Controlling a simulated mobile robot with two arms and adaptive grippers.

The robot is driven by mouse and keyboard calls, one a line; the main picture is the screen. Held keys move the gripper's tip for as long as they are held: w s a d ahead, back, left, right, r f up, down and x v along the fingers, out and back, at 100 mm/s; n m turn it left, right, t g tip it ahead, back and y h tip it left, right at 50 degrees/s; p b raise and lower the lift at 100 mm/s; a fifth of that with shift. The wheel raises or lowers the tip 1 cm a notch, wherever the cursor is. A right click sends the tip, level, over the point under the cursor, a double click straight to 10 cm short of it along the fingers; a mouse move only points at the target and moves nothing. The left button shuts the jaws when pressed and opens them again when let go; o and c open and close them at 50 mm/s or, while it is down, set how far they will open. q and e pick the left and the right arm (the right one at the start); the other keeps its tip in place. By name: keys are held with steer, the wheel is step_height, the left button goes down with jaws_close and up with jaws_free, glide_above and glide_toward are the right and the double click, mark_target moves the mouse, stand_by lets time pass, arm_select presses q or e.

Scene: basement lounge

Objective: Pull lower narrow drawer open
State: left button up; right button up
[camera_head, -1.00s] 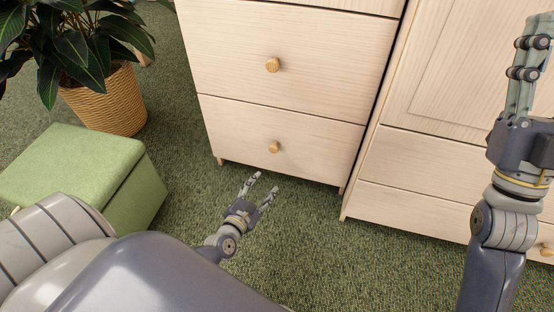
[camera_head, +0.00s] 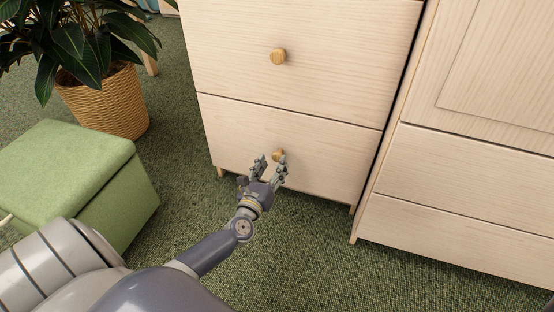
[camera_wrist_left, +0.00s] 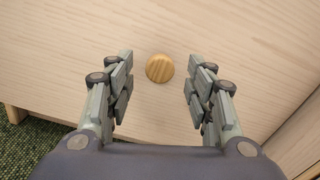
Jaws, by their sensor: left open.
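The lower narrow drawer (camera_head: 318,158) is the bottom front of the pale wood chest and looks shut. Its round wooden knob (camera_head: 278,154) sits near the middle of the front, just beyond my left fingertips. My left gripper (camera_head: 271,161) is open in front of the drawer. In the left wrist view the knob (camera_wrist_left: 159,68) lies between and a little beyond the two open fingers (camera_wrist_left: 158,85), with no finger seen touching it. My right gripper is not in the head view.
The upper drawer (camera_head: 330,50) with its knob is shut above. A wider cabinet (camera_head: 470,170) stands close on the right. A green ottoman (camera_head: 70,165) and a potted plant (camera_head: 105,100) stand to the left. Green carpet lies in front of the chest.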

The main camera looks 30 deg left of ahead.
mark_target(276, 158)
arm_select(q)
steer(key=shift+b+x, duration=0.4)
steer(key=shift+x, duration=1.85)
jaws_close()
